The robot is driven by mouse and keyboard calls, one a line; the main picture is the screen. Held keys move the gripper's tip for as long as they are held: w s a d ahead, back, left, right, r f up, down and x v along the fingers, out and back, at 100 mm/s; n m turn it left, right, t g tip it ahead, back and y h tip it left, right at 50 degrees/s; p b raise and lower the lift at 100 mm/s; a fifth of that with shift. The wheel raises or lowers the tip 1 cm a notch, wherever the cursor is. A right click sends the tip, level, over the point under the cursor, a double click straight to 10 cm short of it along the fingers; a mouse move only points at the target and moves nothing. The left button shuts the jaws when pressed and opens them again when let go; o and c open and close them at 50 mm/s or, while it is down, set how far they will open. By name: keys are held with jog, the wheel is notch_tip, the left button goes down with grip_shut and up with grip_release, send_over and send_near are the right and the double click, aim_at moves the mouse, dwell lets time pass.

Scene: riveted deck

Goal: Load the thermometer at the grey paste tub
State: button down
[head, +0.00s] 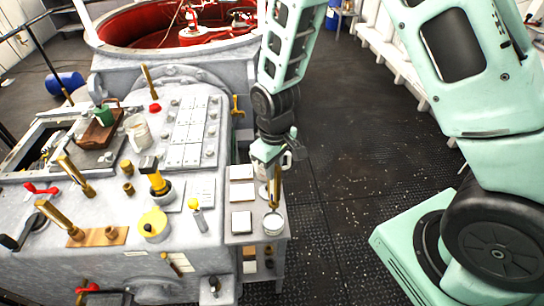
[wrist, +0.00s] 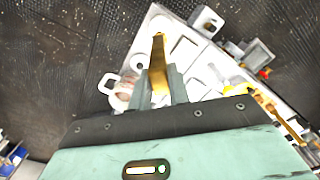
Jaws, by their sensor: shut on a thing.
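My gripper (head: 268,153) is over the small side table and is shut on a slim brass thing, which I take to be the thermometer (head: 275,188). It points down, and its lower end is just above or at the rim of the round grey tub (head: 273,224); I cannot tell if it touches. The tub has pale contents and stands at the table's front right corner. In the wrist view the brass thermometer (wrist: 158,68) sticks out from between the fingers (wrist: 165,90), with the round tub (wrist: 160,23) beyond its tip.
Several pale square pads (head: 241,222) lie on the side table (head: 262,245), left of the tub. A white mug (wrist: 110,88) is close beside my gripper. The grey machine (head: 120,245) at left carries upright brass fittings and a yellow pot (head: 153,224).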

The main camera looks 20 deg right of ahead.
aim_at(273, 184)
jog(key=shift+s+a+f+b, duration=0.1)
jog(key=shift+a+f+b, duration=0.1)
jog(key=shift+b, duration=0.1)
notch_tip(273, 184, down, 5)
jog(key=b, duration=0.4)
jog(key=shift+f, duration=0.2)
jog(key=shift+f+b, duration=0.4)
jog(key=shift+b, duration=0.05)
dwell(1.6)
jog(key=shift+r+p, duration=2.85)
jog(key=shift+r, duration=0.75)
jog(key=shift+d+f, duration=0.1)
jog(key=shift+f, duration=0.05)
